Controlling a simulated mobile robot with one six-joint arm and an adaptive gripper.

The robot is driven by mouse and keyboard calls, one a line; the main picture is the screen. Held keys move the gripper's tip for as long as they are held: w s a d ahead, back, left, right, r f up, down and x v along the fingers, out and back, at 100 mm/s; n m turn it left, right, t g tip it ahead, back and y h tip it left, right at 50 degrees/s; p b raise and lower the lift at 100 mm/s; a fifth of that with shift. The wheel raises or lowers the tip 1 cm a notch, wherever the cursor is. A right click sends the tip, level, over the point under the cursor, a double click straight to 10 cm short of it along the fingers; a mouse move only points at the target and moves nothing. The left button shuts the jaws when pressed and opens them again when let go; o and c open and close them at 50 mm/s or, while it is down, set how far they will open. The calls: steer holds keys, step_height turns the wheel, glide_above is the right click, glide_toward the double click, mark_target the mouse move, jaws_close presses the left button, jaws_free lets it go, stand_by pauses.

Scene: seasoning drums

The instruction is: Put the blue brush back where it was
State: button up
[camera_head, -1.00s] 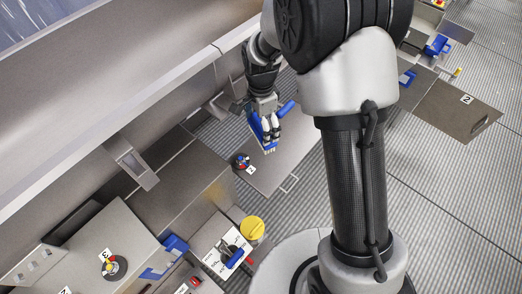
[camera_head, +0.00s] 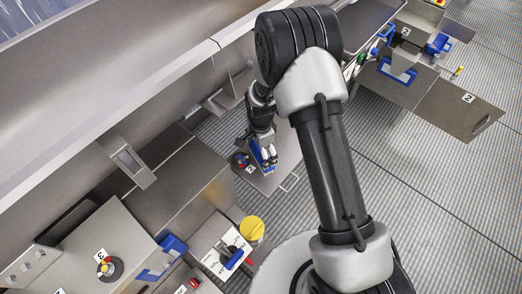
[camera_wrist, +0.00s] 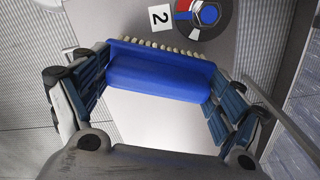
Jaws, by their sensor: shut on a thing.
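My gripper (camera_wrist: 160,92) is shut on the blue brush (camera_wrist: 160,76), with a finger at each end of its blue body. Pale bristles show along the brush's far edge in the wrist view. In the head view my gripper (camera_head: 266,152) and the brush (camera_head: 258,157) are over a grey plate (camera_head: 286,170) marked 2. The brush is just right of a round red and blue knob (camera_head: 239,160) on that plate. The knob (camera_wrist: 203,14) is beyond the bristles in the wrist view. Whether the brush touches the plate I cannot tell.
A grey machine housing (camera_head: 180,190) and a long metal ledge (camera_head: 110,105) are to the left. Another plate marked 2 (camera_head: 480,110) is at the right, with ribbed floor between.

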steer(key=shift+r, duration=0.1)
steer(key=o, duration=1)
